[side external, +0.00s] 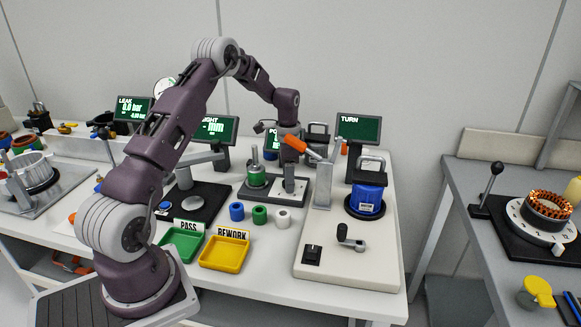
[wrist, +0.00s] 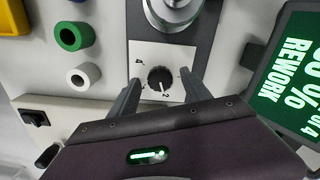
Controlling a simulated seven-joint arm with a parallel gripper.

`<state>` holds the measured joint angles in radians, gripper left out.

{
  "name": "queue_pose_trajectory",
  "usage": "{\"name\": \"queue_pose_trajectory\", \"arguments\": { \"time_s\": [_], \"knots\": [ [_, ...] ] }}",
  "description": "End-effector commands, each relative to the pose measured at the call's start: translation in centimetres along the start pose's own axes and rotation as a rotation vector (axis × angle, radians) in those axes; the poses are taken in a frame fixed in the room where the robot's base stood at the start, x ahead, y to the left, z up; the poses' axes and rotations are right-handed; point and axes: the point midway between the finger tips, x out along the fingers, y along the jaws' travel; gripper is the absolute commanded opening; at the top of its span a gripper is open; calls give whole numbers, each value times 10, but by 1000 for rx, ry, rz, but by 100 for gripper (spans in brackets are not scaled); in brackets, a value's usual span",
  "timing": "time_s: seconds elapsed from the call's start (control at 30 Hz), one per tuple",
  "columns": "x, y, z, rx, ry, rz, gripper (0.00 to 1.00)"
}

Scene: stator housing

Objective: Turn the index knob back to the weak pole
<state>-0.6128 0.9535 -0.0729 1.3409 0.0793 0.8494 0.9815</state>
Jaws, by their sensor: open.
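The index knob (wrist: 160,79) is a small black round knob with a white pointer mark, on a white plate (wrist: 141,52) with small markings around it. The pointer is towards the lower side of the picture; I cannot read the markings surely. My gripper (wrist: 158,80) is open, with one finger on each side of the knob in the wrist view. I cannot tell whether the fingers touch it. In the side external view my gripper (side external: 290,157) is over the dark fixture base (side external: 262,193), and the knob is hard to make out there.
A metal cylinder (wrist: 175,8) stands just beyond the knob plate. A screen (wrist: 297,75) reading REWORK is at right in the wrist view. Green (wrist: 72,37) and white (wrist: 83,76) rings lie to the left. A blue stator housing (side external: 367,199) stands at right.

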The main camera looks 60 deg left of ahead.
Motion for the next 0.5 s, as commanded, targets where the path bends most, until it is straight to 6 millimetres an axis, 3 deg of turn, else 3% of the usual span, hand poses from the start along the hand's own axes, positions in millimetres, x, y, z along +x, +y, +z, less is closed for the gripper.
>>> {"name": "queue_pose_trajectory", "arguments": {
  "time_s": [0.17, 0.5],
  "knots": [
    [0, 0, 0, 299, 1, 1, 56],
    [0, -1, 0, 1213, 2, -1, 56]
  ]
}}
